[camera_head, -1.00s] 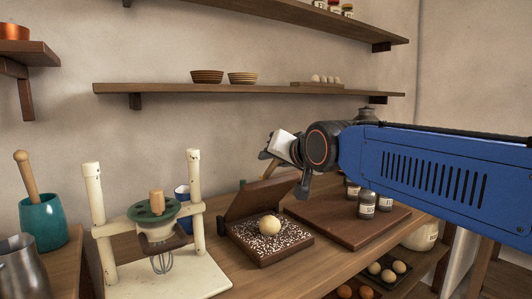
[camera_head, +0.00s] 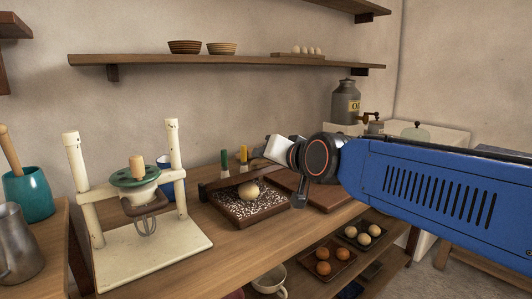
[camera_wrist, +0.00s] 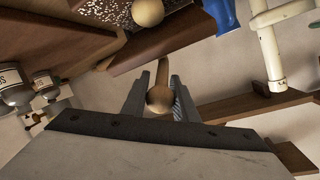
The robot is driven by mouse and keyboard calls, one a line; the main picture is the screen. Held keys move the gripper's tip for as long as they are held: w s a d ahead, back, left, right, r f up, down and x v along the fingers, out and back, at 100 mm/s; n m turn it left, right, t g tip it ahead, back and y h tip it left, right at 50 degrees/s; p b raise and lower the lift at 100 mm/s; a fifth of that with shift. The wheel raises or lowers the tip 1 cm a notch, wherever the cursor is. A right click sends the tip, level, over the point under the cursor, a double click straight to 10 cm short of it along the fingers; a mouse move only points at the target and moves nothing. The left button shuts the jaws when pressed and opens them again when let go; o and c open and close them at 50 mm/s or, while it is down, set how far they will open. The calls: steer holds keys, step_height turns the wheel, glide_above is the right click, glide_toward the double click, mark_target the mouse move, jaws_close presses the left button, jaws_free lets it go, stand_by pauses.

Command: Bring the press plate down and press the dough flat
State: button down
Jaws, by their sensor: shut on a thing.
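The dough press stands on the counter in the head view. Its wooden base (camera_head: 271,208) has a speckled floured face, and a round pale dough ball (camera_head: 248,190) sits on it, still rounded. The dark press plate (camera_head: 222,183) is raised behind the dough and shows as a narrow strip.
A cream stand with a whisk (camera_head: 140,195) is left of the press. A brown board (camera_head: 318,192) lies to the right, partly behind my arm. A wall shelf (camera_head: 230,62) is above; eggs (camera_head: 363,235) lie below.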

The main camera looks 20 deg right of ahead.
steer(key=shift+s+r, duration=0.1)
steer(key=c, duration=1.4)
jaws_free()
steer(key=shift+c, duration=0.2)
steer(key=v, duration=1.7)
steer(key=shift+s, duration=0.25)
